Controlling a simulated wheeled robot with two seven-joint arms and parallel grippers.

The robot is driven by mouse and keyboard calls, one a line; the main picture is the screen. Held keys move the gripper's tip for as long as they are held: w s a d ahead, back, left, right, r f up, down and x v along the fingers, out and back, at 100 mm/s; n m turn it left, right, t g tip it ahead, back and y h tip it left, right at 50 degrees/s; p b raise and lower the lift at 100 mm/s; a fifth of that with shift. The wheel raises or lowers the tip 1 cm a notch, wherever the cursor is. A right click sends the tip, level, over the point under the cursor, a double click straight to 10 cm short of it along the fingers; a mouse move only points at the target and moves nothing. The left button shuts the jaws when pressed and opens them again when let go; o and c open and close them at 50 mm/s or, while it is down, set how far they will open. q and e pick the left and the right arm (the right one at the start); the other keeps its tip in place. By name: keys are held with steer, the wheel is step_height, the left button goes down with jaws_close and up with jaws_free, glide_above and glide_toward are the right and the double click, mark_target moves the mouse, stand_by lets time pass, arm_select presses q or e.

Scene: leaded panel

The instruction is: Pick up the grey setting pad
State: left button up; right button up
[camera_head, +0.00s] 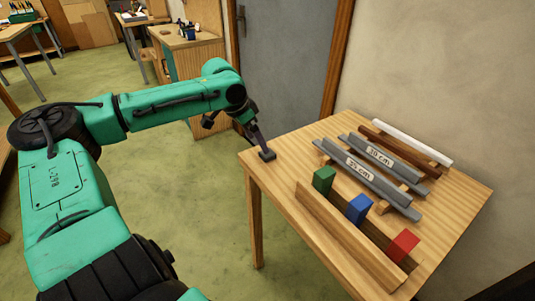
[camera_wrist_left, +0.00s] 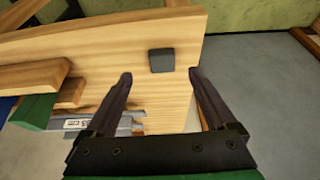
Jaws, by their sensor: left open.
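The grey setting pad (camera_wrist_left: 161,60) is a small dark square lying on the bare wood of the table (camera_wrist_left: 110,50). In the head view the pad (camera_head: 267,155) sits near the table's near-left corner. My left gripper (camera_wrist_left: 160,75) is open and empty. Its two fingers point at the pad, which shows between and just beyond the fingertips, with gaps on both sides. In the head view the left gripper (camera_head: 258,139) comes down just above the pad; I cannot tell the exact height. My right gripper is out of view.
A wooden rack holds a green block (camera_head: 323,179), a blue block (camera_head: 359,209) and a red block (camera_head: 402,246). Behind it lie grey bars (camera_head: 368,177) labelled in cm, a brown bar (camera_head: 400,145) and a white bar (camera_head: 417,138). The wood around the pad is clear.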

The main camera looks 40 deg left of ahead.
mark_target(263, 154)
arm_select(q)
steer(key=x, duration=0.3)
steer(key=shift+f, duration=0.2)
steer(key=x, duration=0.2)
steer(key=shift+a+f, duration=0.15)
steer(key=shift+f, duration=0.15)
steer(key=shift+w+f, duration=0.25)
steer(key=shift+w, duration=0.05)
steer(key=shift+s, duration=0.1)
steer(key=c, duration=0.4)
steer(key=shift+r, duration=0.1)
steer(key=c, duration=0.9)
jaws_close()
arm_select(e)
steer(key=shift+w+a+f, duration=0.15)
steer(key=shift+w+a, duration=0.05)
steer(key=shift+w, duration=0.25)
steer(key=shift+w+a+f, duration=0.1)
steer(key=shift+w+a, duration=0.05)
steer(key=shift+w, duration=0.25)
